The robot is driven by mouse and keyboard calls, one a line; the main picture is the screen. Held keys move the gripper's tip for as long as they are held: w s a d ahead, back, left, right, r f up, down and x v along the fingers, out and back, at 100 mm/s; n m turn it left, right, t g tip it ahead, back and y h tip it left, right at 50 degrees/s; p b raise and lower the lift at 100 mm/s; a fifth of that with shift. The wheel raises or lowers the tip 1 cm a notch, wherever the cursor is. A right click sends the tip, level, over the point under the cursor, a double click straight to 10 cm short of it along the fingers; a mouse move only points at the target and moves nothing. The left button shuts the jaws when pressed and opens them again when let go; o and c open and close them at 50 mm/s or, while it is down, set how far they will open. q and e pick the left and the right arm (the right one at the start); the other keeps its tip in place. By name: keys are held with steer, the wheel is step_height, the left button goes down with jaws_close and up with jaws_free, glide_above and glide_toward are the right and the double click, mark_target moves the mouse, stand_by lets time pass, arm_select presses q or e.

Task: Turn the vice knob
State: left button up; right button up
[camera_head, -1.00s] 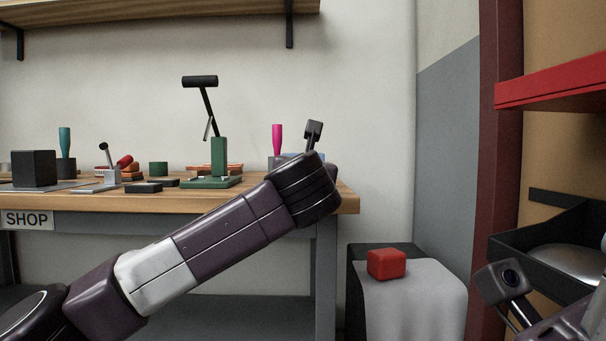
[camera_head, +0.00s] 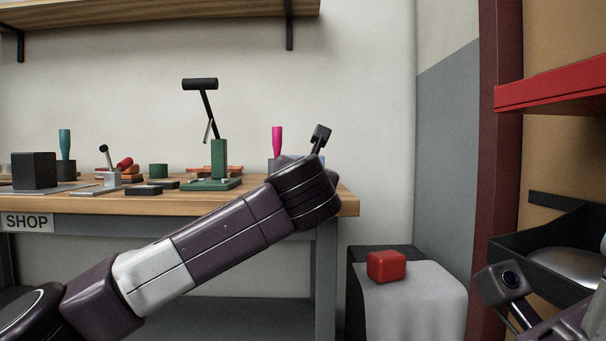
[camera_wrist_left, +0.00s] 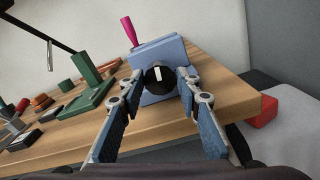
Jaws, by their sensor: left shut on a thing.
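The blue vice (camera_wrist_left: 165,52) stands on the wooden bench, near its right end. Its round black knob (camera_wrist_left: 158,75) faces me and carries a white mark, which looks nearly upright with a slight tilt. My left gripper (camera_wrist_left: 161,80) has one finger on each side of the knob and is shut on it. In the head view my left wrist covers most of the vice and hides the fingers and knob. My right gripper's fingers are not visible; only part of my right arm shows at the lower right.
A green press (camera_head: 219,160) stands left of the vice on the bench (camera_head: 347,201). A pink-handled tool (camera_head: 277,140) stands behind the vice. A red block (camera_head: 386,265) lies on a cloth-covered box (camera_head: 425,300) right of the bench. A dark tray (camera_head: 555,235) is at far right.

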arm_select(q)
steer(key=m, duration=0.4)
steer(key=shift+m+p, duration=0.35)
steer(key=shift+m, duration=0.05)
steer(key=shift+f+m, duration=0.1)
steer(key=shift+m, duration=0.2)
steer(key=o, duration=1.2)
steer(key=shift+c, duration=0.2)
steer(key=shift+s+d, duration=0.1)
steer(key=s, duration=1.1)
steer(key=shift+s, duration=0.4)
